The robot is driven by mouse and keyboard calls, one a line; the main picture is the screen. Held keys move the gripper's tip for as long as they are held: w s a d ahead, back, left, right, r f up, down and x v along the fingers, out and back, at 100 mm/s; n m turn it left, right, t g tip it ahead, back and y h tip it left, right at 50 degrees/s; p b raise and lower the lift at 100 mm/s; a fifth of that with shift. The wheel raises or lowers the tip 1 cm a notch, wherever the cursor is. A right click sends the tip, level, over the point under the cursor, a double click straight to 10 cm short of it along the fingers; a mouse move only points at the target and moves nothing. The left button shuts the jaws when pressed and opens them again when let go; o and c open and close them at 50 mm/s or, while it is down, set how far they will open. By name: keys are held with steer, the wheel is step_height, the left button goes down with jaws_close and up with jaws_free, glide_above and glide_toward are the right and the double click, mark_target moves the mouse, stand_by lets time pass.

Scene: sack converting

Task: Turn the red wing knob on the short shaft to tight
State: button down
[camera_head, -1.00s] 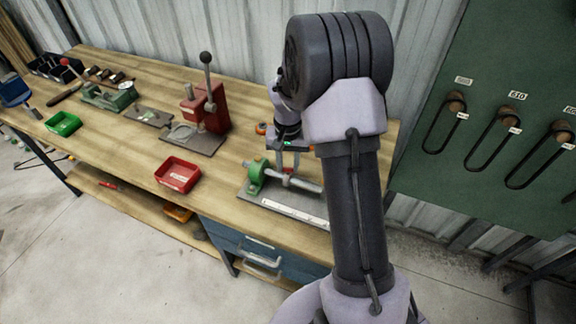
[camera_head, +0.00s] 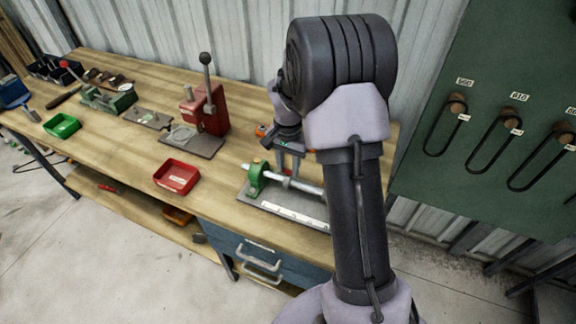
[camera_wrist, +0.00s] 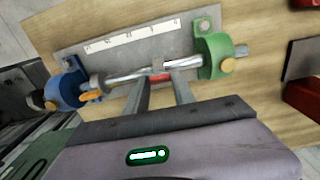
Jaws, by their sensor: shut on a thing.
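The red wing knob (camera_wrist: 160,76) shows as a small red patch between my fingertips in the wrist view; most of it is hidden by the fingers. It sits at the silver shaft (camera_wrist: 126,75), which runs between a blue bracket (camera_wrist: 70,88) and a green bracket (camera_wrist: 213,57). In the head view the green bracket (camera_head: 257,177) stands at the left end of the fixture, and my arm hides its right end. My gripper (camera_wrist: 158,84) is shut on the red wing knob. In the head view my gripper (camera_head: 288,170) reaches down to the shaft.
The fixture's grey plate (camera_head: 283,212) carries a white scale strip. On the wooden bench are a red tray (camera_head: 177,176), a red lever press (camera_head: 207,110) and a green tray (camera_head: 62,125). A green board with hanging loops (camera_head: 500,100) stands on the right.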

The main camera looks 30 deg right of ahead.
steer(key=c, duration=1)
jaws_free()
steer(key=shift+c, duration=0.2)
steer(key=shift+r, duration=0.1)
step_height(320, 180, up, 17)
steer(key=p, duration=0.4)
steer(key=shift+r+p, duration=0.15)
steer(key=shift+p, duration=0.25)
